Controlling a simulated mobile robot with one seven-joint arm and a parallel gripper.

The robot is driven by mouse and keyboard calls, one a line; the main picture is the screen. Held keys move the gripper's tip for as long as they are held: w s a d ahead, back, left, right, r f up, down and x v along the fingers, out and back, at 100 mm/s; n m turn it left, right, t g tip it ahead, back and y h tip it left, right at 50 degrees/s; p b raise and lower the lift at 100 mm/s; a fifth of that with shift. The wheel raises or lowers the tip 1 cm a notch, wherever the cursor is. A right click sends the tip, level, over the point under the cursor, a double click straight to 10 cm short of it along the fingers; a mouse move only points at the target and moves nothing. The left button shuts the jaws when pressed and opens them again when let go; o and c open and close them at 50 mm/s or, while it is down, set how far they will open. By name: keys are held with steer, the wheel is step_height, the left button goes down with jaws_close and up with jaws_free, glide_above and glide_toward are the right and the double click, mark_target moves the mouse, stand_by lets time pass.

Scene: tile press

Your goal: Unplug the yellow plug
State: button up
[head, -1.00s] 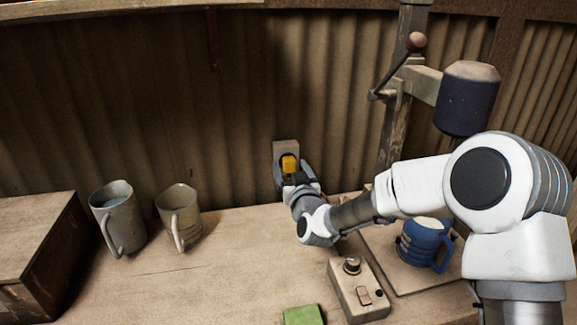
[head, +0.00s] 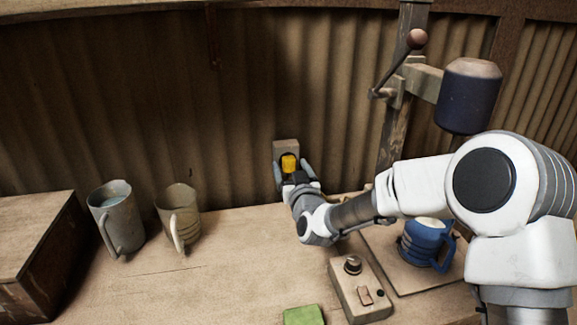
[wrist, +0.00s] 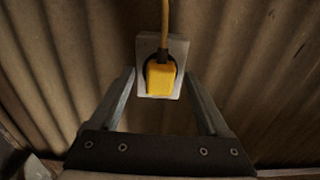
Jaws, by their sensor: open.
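The yellow plug (head: 289,163) sits in a pale wall socket plate (head: 286,146) on the corrugated wall. In the wrist view the plug (wrist: 161,80) is seated in the round dark recess of the plate (wrist: 146,44), and its yellow cord (wrist: 165,18) runs up from it. My gripper (head: 293,172) is open in front of the socket. In the wrist view its fingers (wrist: 158,84) stand to the left and right of the plug, with a gap on each side. Nothing is held.
Two grey mugs (head: 118,218) (head: 179,216) stand left on the bench. A wooden box (head: 40,240) is at far left. A control box (head: 359,288), a green block (head: 303,315) and a blue mug (head: 425,243) under the press (head: 468,98) are in front and right.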

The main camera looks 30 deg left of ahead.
stand_by(0.4)
jaws_close()
stand_by(0.4)
steer(key=shift+s+d, duration=0.1)
steer(key=shift+b+v, duration=1.05)
steer(key=shift+v, duration=1.8)
steer(key=shift+s, duration=0.1)
